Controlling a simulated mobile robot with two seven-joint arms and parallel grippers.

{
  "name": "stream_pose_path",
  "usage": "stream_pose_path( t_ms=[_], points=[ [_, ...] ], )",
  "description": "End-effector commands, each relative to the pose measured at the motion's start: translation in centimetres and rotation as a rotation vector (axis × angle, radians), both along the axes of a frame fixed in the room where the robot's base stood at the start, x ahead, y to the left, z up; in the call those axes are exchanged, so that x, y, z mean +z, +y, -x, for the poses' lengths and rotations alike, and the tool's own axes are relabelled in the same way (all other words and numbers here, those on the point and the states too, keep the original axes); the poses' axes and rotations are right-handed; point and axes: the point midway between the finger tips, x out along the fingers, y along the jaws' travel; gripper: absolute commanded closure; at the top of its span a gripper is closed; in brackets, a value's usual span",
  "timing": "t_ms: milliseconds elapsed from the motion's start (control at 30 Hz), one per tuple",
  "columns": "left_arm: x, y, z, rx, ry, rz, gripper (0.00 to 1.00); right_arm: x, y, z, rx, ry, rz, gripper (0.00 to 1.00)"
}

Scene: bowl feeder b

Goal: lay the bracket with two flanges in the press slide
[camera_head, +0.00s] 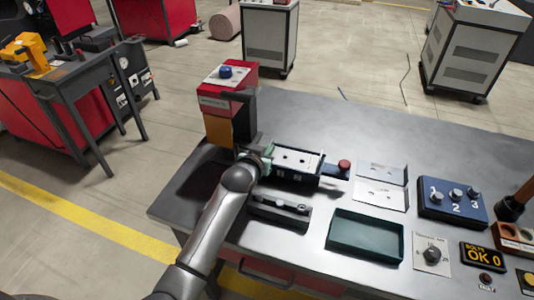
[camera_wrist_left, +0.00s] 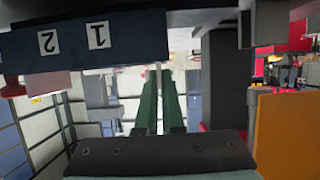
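The press (camera_head: 228,115), red on top with an orange front, stands at the table's left. Its dark slide (camera_head: 290,178) reaches out to the right, and a pale plate with dark holes (camera_head: 297,160) shows in it. I cannot tell whether this plate is a bracket. My left gripper (camera_head: 266,151) is at the slide's left end, beside the plate. In the left wrist view its green fingers (camera_wrist_left: 159,100) have a narrow light strip between them; I cannot tell if it is a held part. Two pale bent sheet pieces (camera_head: 381,171) (camera_head: 381,195) lie right of the slide. My right gripper is out of view.
A dark block (camera_head: 280,212) and an empty green tray (camera_head: 365,234) lie in front of the slide. The table's back is clear.

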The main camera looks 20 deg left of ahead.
Motion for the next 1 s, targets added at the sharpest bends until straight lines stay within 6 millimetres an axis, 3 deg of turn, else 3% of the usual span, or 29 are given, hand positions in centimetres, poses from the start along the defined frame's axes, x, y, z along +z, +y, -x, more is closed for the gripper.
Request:
stream_pose_path(
  t_ms=[367,667,1000],
  points=[
    [-0.24,-0.06,-0.02,-0.001,-0.002,0.001,1.0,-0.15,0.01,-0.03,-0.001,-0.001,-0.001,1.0],
    [-0.29,-0.04,0.0,0.0,-0.001,0.0,0.65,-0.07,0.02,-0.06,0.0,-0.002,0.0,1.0],
    [0.28,-0.04,0.05,0.0,-0.002,0.0,0.65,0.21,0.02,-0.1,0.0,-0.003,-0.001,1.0]
  ],
)
